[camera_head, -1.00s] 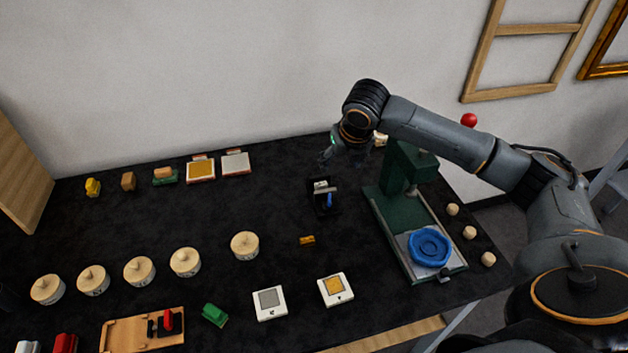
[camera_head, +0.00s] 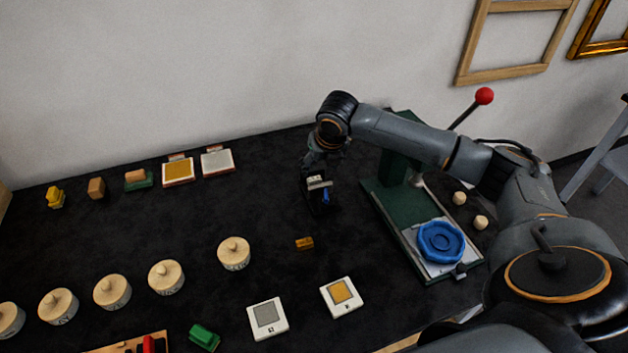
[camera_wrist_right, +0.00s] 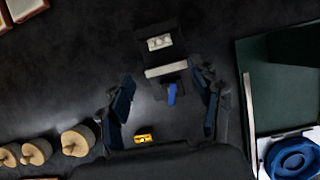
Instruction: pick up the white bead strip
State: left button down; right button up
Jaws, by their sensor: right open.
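A short white strip with rounded bumps, which looks like the white bead strip (camera_wrist_right: 159,42), lies on a small black holder (camera_wrist_right: 155,31) in the right wrist view. A pale bar (camera_wrist_right: 166,70) and a blue lever (camera_wrist_right: 172,93) are on the near side of it. In the head view the strip (camera_head: 315,177) is small, and the gripper partly covers the holder. My right gripper (camera_wrist_right: 168,92) is open and empty, its fingers on either side of the blue lever, with the strip beyond the fingertips. It also shows in the head view (camera_head: 313,166), just above the holder. My left gripper is out of view.
A green press (camera_head: 398,205) with a blue ring-shaped piece (camera_head: 441,242) stands right of the holder. A small amber block (camera_head: 304,243) lies in front. Round wooden-lidded pots (camera_head: 234,253) and framed square tiles (camera_head: 267,318) are further left and near. Black cloth around the holder is mostly clear.

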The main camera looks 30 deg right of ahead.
aim_at(316, 180)
jog(key=x, duration=0.3)
jog(key=shift+w+f, duration=0.2)
jog(key=shift+f, duration=0.1)
jog(key=shift+w+d+f+p, duration=0.1)
jog(key=shift+w+f+p, duration=0.15)
jog(key=shift+f+p, duration=0.2)
jog(key=x, duration=0.3)
jog(key=shift+w+d+f+p, duration=0.15)
jog(key=shift+d+p, duration=0.05)
jog(key=shift+p, duration=0.2)
jog(key=shift+w+f, duration=0.25)
jog(key=shift+f, duration=0.15)
jog(key=shift+s, duration=0.1)
jog(key=shift+c, duration=0.2)
jog(key=c, duration=1)
